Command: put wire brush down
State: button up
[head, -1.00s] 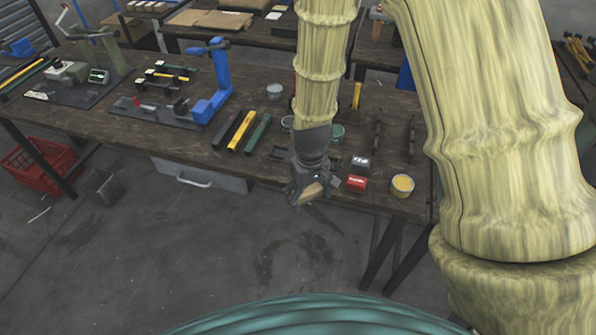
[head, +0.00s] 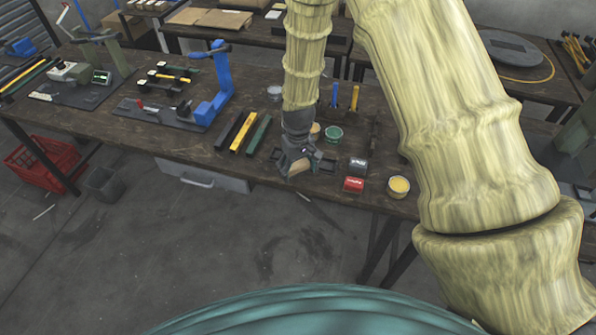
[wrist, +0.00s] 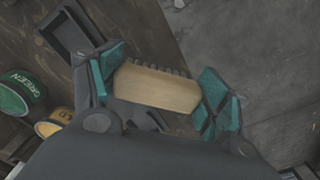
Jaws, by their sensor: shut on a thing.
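The wire brush (wrist: 155,87) has a pale wooden back and a row of dark bristles along one edge. In the wrist view it lies between the two teal-padded fingers of my gripper (wrist: 160,92), which is shut on it. In the head view my gripper (head: 298,165) is near the front edge of the workbench (head: 215,178), and the brush shows as a small tan patch (head: 299,167) at its tip. I cannot tell whether the brush touches the bench top.
A dark tray (wrist: 72,38) lies near my gripper. Yellow (head: 243,132) and green (head: 259,134) bars lie left. A blue press (head: 216,85) stands further left.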

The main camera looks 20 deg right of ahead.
aim_at(298, 166)
jog(key=shift+f+p, duration=0.4)
jog(key=shift+f, duration=0.75)
jog(key=shift+f, duration=0.2)
jog(key=o, duration=1.3)
jog(key=shift+c, duration=0.2)
jog(key=shift+r, duration=0.1)
jog(key=shift+r+b, duration=1.9)
jog(key=shift+r, duration=4.25)
